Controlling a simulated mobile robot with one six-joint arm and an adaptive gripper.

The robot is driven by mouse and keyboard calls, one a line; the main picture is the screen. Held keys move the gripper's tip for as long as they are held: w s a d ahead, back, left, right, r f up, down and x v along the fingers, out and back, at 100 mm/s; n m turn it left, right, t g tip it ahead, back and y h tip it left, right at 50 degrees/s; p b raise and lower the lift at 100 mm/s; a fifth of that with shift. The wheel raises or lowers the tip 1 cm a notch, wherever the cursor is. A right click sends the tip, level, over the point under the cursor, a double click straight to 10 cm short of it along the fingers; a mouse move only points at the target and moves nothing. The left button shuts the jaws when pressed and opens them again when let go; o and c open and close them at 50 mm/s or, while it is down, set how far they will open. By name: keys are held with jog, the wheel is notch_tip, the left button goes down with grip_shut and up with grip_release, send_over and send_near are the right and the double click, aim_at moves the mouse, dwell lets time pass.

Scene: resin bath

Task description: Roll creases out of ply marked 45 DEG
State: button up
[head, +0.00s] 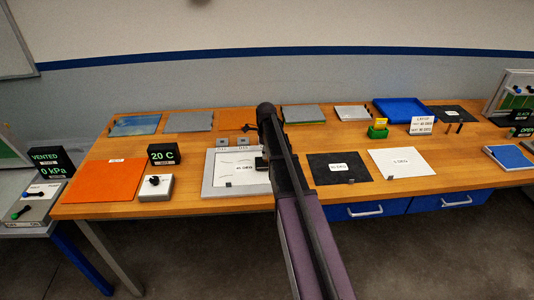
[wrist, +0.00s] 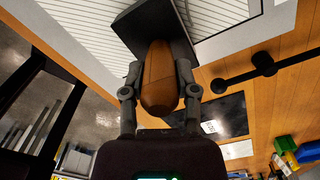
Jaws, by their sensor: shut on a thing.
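A white ply (head: 236,161) with dark crease lines lies in a light grey frame (head: 207,186) on the table; its small label seems to read 45 DEG. In the wrist view the white surface (wrist: 84,14) shows fine parallel lines. My gripper (wrist: 158,88) is shut on the brown rounded handle (wrist: 158,75) of a tool. The tool's dark, broad head (wrist: 135,25) is over the white surface; I cannot tell whether it touches. In the head view a dark piece (head: 262,163) shows at the ply's right side, and my arm hides most of the gripper.
Right of the frame lie a black sheet (head: 326,174) and a white sheet (head: 400,162), both labelled. An orange sheet (head: 103,180), a 20 C display (head: 162,154) and a knob box (head: 154,188) stand left. A blue tray (head: 402,110) and a small green box (head: 378,132) are behind.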

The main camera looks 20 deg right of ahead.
jog(key=shift+w+a, duration=0.3)
jog(key=shift+a, duration=0.55)
jog(key=shift+w+a, duration=0.3)
jog(key=shift+a, duration=0.55)
jog(key=shift+a, duration=0.1)
jog(key=shift+w+a, duration=0.3)
jog(key=shift+a, duration=0.55)
jog(key=shift+w+a, duration=0.25)
jog(key=shift+a, duration=0.6)
jog(key=shift+w+a+r, duration=0.1)
jog(key=shift+w+a, duration=0.25)
jog(key=shift+a, duration=0.55)
jog(key=shift+w+a, duration=0.3)
jog(key=shift+a, duration=0.6)
jog(key=shift+a, duration=0.1)
jog(key=shift+w+a, duration=0.25)
jog(key=shift+a, duration=0.65)
jog(key=shift+w+a, duration=0.25)
jog(key=shift+a, duration=0.6)
jog(key=shift+w+a, duration=0.35)
jog(key=shift+a, duration=0.55)
jog(key=shift+w+a, duration=0.3)
jog(key=shift+a, duration=0.6)
